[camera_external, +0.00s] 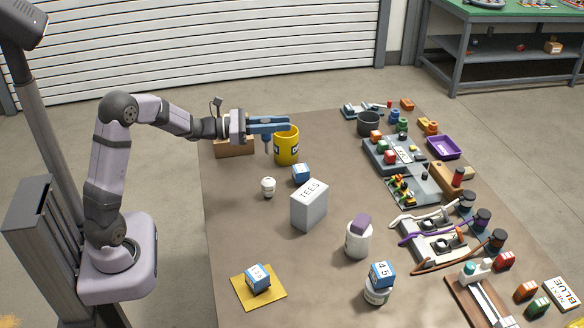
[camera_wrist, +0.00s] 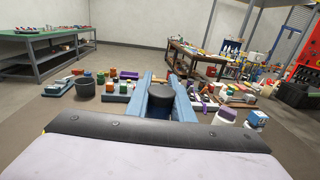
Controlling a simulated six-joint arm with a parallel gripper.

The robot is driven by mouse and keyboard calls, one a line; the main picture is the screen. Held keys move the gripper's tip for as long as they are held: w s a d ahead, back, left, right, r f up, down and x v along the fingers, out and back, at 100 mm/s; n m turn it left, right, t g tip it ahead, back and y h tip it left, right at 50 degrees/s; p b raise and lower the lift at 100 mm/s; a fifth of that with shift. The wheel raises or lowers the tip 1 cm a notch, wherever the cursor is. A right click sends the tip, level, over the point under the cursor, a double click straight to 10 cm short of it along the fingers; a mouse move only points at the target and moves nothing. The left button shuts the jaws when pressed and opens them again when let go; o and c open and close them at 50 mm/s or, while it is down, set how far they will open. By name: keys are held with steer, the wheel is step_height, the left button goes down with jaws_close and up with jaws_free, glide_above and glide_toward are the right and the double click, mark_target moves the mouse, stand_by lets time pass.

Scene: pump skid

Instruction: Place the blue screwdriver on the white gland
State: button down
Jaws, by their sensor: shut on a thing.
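My gripper (camera_external: 286,123) is level, high over the far left of the table, beside and partly in front of the yellow mug's (camera_external: 287,150) rim. It is shut on a blue thing with a dark round top, which I take to be the blue screwdriver (camera_wrist: 160,92); it stands upright between the fingers in the wrist view. Its lower part hangs below the fingers in the external view (camera_external: 267,146). A small white piece with a dark band, likely the white gland (camera_external: 268,187), stands on the table below and nearer the camera, apart from my gripper.
A blue block (camera_external: 301,174) and grey TEES box (camera_external: 309,206) stand right of the white piece. A cardboard box (camera_external: 234,147) is at the far left. A white jar (camera_external: 358,241) bears a purple block. A yellow mat (camera_external: 244,297) holds a blue-white block. Fixtures crowd the right.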

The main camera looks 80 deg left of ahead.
step_height(320, 180, down, 10)
steer(key=p, duration=0.1)
stand_by(0.8)
steer(key=shift+f, duration=0.1)
steer(key=shift+f, duration=0.1)
steer(key=c, duration=1.6)
jaws_free()
steer(key=shift+o, duration=0.2)
steer(key=s+a+b, duration=0.1)
steer(key=s+b, duration=0.1)
steer(key=s, duration=1)
steer(key=shift+a, duration=0.25)
